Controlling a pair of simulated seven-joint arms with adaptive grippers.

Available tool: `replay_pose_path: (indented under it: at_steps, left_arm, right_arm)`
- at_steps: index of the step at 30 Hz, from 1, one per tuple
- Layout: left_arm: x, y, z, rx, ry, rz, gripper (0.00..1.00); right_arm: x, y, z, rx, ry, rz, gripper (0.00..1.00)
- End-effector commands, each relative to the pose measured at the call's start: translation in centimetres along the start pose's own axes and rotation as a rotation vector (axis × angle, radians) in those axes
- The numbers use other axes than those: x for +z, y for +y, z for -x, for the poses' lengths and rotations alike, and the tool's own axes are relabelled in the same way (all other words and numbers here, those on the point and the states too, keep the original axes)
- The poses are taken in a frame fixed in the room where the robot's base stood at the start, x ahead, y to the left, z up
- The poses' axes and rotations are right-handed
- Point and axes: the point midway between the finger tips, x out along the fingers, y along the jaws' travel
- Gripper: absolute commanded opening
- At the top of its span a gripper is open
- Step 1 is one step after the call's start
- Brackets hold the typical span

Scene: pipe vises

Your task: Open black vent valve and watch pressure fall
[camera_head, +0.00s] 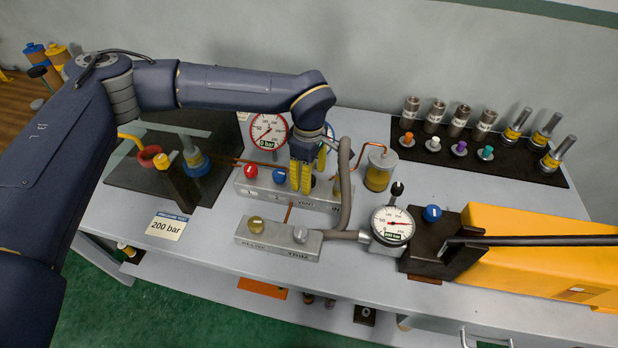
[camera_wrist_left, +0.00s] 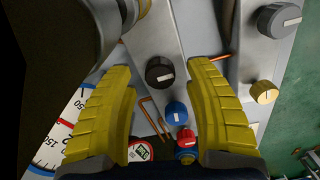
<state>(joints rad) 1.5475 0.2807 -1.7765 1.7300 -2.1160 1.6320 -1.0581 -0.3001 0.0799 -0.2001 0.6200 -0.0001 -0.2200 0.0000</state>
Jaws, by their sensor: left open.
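The black vent valve knob (camera_wrist_left: 159,70) with a white mark shows between the yellow fingers in the left wrist view. In the head view my fingers mostly hide it. My left gripper (camera_head: 301,188) is open above the manifold (camera_head: 258,190) and points down; it also shows in the left wrist view (camera_wrist_left: 161,67). I cannot tell whether the fingers touch the knob. The red-rimmed gauge (camera_head: 268,130) behind reads 0 bar. The lower gauge (camera_head: 392,225) has its needle pointing right; its small readout is hard to read. My right gripper is out of view.
A blue knob (camera_head: 279,176) and a red knob (camera_head: 251,171) stand beside the fingers. A grey hose (camera_head: 345,185) rises just right of them. In front is a block (camera_head: 272,241) with gold and grey knobs. A sign (camera_head: 167,225) reads 200 bar.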

Motion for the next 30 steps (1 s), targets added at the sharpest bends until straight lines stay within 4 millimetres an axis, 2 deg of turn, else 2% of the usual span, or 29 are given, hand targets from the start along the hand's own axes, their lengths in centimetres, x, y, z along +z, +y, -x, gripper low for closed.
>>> replay_pose_path:
  at_steps: [6,17,30]
  left_arm:
    - [0.02,-0.02,-1.17,0.000,0.000,-0.001,0.54]
    - [0.01,-0.01,-1.32,0.000,0.000,0.000,0.56]
    - [0.00,-0.01,-1.30,0.000,0.000,0.000,0.04]
  right_arm:
    - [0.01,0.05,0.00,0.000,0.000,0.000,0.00]
    - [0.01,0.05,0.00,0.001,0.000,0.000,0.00]
    - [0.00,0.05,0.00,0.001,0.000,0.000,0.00]
